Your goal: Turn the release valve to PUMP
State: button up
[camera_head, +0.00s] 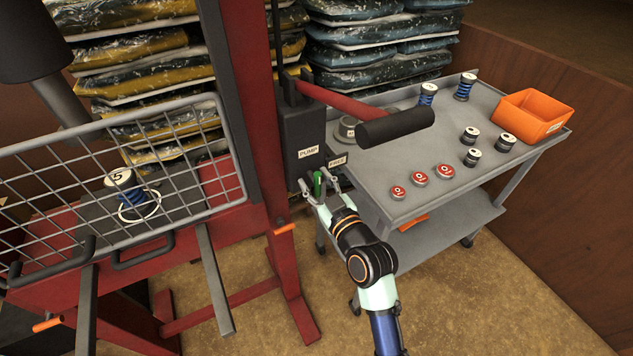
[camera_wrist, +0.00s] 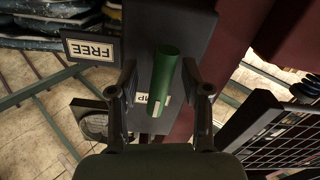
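The release valve's green handle (camera_head: 319,183) stands out from the lower front of the dark pump block (camera_head: 302,128). A PUMP label (camera_head: 308,152) is on the block above the handle, and a FREE label (camera_head: 337,162) is to its right. My gripper (camera_head: 318,190) is at the handle. In the wrist view, my gripper (camera_wrist: 163,92) has one finger on each side of the green handle (camera_wrist: 166,75), with gaps showing between fingers and handle. The FREE label (camera_wrist: 91,50) shows at upper left there; the PUMP label is mostly hidden behind the handle.
A red pump lever with a black grip (camera_head: 395,127) reaches right above the valve. A grey cart (camera_head: 405,205) with red discs, spools and an orange bin (camera_head: 531,116) stands at right. The red lift frame and wire basket (camera_head: 100,165) are at left.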

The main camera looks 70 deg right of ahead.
jog(key=v, duration=1.2)
dwell(0.3)
jog(key=w+a+r+n+t+y+p, duration=0.1)
jog(key=w+a+r+n+y+p, duration=0.2)
jog(key=w+a, duration=0.45)
jog(key=w+a+r+n+y+p, duration=0.1)
jog(key=w+a+r+y+p, duration=0.35)
jog(key=a, duration=0.55)
jog(key=w+a+r+n+g+y+p, duration=0.1)
jog(key=a+r+y+p, duration=0.15)
jog(key=a, duration=0.75)
jog(key=w+a+r+n+g+y+p, duration=0.1)
jog(key=a+r+y+p, duration=0.15)
jog(key=a, duration=0.75)
notch_tip(320, 180, up, 37)
jog(key=p, duration=3.7)
jog(key=shift+d+r+h, duration=0.15)
jog(key=shift+d+h, duration=0.25)
jog(key=shift+h, duration=0.05)
